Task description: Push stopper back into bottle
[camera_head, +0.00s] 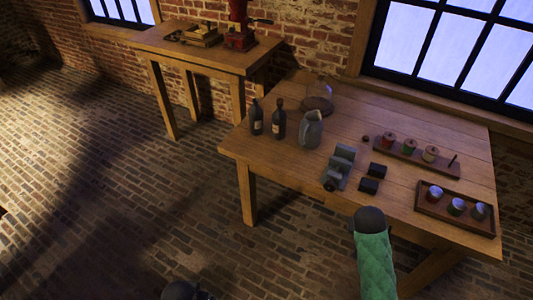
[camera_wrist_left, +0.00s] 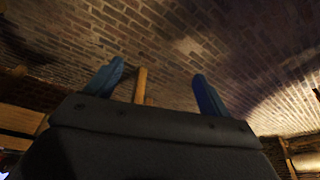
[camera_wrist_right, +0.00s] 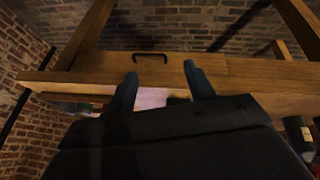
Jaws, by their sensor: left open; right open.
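Two dark bottles, the left bottle (camera_head: 256,118) and the right bottle (camera_head: 279,120), stand upright side by side at the table's left end in the head view. They carry pale labels. The picture is too small to tell whether a stopper sits in either neck. A small reddish-brown round thing (camera_head: 365,139) lies beside the spool tray; I cannot tell what it is. My left gripper (camera_wrist_left: 156,88) is open and empty, with brick floor behind its fingers. My right gripper (camera_wrist_right: 160,85) is open and empty, with the table's edge beyond its fingers. Both are apart from the bottles.
The wooden table (camera_head: 400,190) also bears a grey jug (camera_head: 311,130), a glass dome (camera_head: 318,98), a grey metal device (camera_head: 339,168), black blocks (camera_head: 369,185), a tray of spools (camera_head: 447,168) and a tray of jars (camera_head: 428,206). A side table (camera_head: 190,55) stands behind, left.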

